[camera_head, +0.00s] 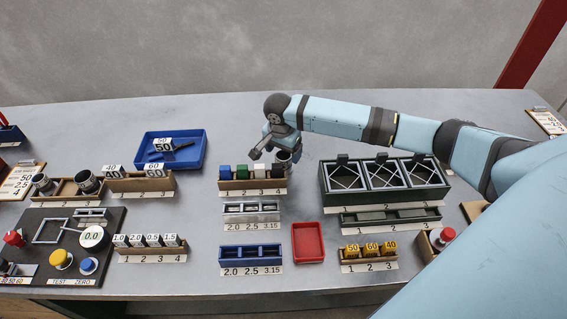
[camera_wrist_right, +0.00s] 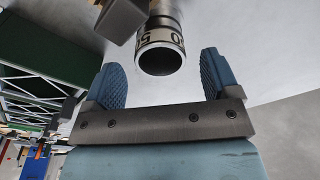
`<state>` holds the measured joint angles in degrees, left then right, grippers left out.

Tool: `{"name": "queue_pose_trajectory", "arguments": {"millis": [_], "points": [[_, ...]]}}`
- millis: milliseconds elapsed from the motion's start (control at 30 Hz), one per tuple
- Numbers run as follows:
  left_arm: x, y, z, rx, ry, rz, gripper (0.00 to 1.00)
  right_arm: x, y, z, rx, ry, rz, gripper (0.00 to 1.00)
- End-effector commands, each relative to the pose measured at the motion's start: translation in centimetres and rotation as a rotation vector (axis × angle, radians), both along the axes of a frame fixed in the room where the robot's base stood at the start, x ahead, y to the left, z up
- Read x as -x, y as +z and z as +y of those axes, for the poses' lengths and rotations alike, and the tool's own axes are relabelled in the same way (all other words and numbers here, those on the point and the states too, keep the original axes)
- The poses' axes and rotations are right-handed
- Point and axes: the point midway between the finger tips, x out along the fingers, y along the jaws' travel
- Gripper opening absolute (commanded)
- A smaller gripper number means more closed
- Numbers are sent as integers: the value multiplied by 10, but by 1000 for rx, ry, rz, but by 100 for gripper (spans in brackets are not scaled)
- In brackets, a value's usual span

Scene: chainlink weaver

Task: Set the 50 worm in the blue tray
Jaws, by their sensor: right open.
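The blue tray (camera_head: 196,159) stands at the back left of the table. A dark piece with white tags marked 50 (camera_head: 184,147), which looks like the 50 worm, lies inside it. My right gripper (camera_head: 272,149) is to the right of the tray, above the rack of coloured blocks, apart from the worm. In the right wrist view its blue fingers (camera_wrist_right: 165,80) are open. My left gripper is not in view.
A wooden rack (camera_head: 130,185) with pieces marked 40 and 60 stands in front of the tray. The coloured-block rack (camera_head: 253,186) is below my right gripper. A dark green frame rack (camera_head: 385,180) stands to the right. Table behind the tray is clear.

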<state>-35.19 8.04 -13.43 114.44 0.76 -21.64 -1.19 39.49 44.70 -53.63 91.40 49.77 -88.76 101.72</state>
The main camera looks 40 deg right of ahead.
Motion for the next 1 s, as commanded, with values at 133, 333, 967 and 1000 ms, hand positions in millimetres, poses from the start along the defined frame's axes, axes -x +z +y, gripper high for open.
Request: {"name": "queue_pose_trajectory", "arguments": {"millis": [133, 333, 967, 1000], "points": [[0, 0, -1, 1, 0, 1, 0, 0, -14, -1, -1, 1, 1, 82], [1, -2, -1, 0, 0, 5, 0, 0, -15, -1, -1, 2, 1, 82], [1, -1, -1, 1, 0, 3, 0, -1, -12, -1, -1, 1, -2, 10], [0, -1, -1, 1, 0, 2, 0, -1, -11, -1, -1, 1, -3, 10]]}}
